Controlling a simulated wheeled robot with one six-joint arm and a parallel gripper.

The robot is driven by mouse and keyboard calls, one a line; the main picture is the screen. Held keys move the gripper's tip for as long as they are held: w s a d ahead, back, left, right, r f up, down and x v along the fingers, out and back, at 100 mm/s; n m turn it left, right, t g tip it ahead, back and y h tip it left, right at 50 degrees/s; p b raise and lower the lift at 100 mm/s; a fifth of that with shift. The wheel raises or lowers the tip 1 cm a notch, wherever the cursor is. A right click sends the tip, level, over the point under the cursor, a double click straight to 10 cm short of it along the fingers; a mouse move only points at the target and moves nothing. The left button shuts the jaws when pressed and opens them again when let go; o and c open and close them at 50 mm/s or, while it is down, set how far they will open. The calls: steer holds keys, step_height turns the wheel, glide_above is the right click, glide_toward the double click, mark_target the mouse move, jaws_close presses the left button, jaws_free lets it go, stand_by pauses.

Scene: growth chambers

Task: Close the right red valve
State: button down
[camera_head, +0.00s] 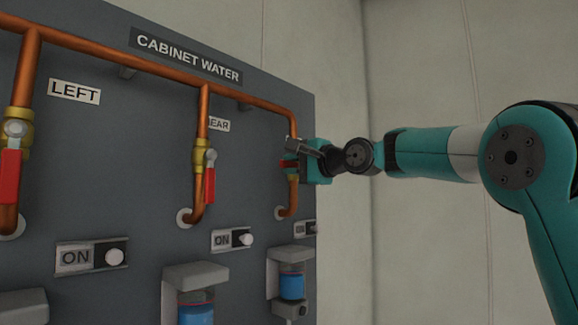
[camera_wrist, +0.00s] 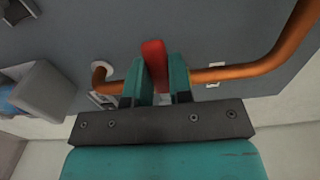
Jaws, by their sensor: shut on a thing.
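The right red valve handle (camera_head: 289,163) sits on the rightmost copper pipe of the panel. In the head view my gripper (camera_head: 299,163) covers most of it. In the wrist view the red handle (camera_wrist: 154,62) stands between the two teal fingers of my gripper (camera_wrist: 158,84), which are shut on it. There the handle appears to lie across the line of the copper pipe (camera_wrist: 235,72). The valve body is hidden behind the fingers, so the handle's exact angle is hard to tell.
The rear valve's red handle (camera_head: 209,186) and the left valve's red handle (camera_head: 10,176) hang down along their pipes. Below are ON switches (camera_head: 92,257) and blue-filled containers (camera_head: 291,286). The panel's right edge is close to my gripper; a pale wall lies beyond.

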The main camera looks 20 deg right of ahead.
steer(key=c, duration=1)
jaws_free()
steer(key=shift+s+d, duration=0.1)
steer(key=b+v, duration=0.7)
steer(key=v, duration=1)
steer(key=shift+s+b, duration=0.2)
steer(key=shift+b, duration=0.1)
steer(key=shift+f, duration=0.1)
